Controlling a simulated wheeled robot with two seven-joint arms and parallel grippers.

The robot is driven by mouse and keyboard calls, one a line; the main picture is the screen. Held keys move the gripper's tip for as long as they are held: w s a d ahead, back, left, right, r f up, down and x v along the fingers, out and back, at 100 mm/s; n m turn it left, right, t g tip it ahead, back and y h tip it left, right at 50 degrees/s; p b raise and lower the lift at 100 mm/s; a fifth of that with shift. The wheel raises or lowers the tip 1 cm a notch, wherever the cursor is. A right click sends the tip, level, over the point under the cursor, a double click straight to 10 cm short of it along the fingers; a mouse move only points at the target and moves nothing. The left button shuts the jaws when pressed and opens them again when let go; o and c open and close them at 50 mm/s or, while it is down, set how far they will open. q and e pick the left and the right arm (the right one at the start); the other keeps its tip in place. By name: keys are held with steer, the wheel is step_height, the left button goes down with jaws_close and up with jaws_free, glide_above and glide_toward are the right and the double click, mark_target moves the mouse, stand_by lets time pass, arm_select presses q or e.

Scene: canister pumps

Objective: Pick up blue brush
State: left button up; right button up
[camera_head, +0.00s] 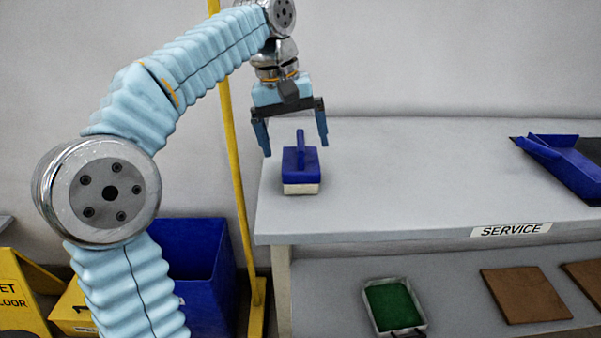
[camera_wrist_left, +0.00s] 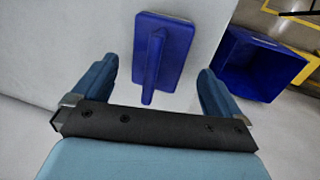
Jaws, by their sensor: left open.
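In the left wrist view the brush (camera_wrist_left: 163,52) shows between and ahead of the two open fingers of my left gripper (camera_wrist_left: 160,85). Nothing is between the fingertips that I can see as held. My right gripper is not in view.
The table (camera_head: 400,190) has free room in its middle. A blue dustpan (camera_head: 565,165) lies at its right end. A green-filled tray (camera_head: 393,306) and brown boards (camera_head: 525,295) lie on the lower shelf. A blue bin (camera_head: 195,265) and yellow pole (camera_head: 236,150) stand left of the table.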

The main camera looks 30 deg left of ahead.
mark_target(299, 159)
arm_select(q)
steer(key=f, duration=0.3)
steer(key=shift+w+d+f+b, duration=0.1)
steer(key=shift+d+b, duration=0.2)
steer(key=shift+d, duration=0.05)
steer(key=c, duration=1.1)
step_height(299, 159, up, 3)
steer(key=shift+w+r+p, duration=0.1)
steer(key=shift+p, duration=0.6)
steer(key=s+d+r, duration=0.1)
steer(key=s+r, duration=0.2)
steer(key=s, duration=0.1)
steer(key=s+d+r, duration=0.1)
steer(key=s+r, duration=0.2)
steer(key=s, duration=0.2)
steer(key=s+d+r, duration=0.2)
steer(key=s+r, duration=0.2)
steer(key=shift+s+d+p, duration=0.1)
steer(key=shift+s+p, duration=0.2)
steer(key=shift+p, duration=0.1)
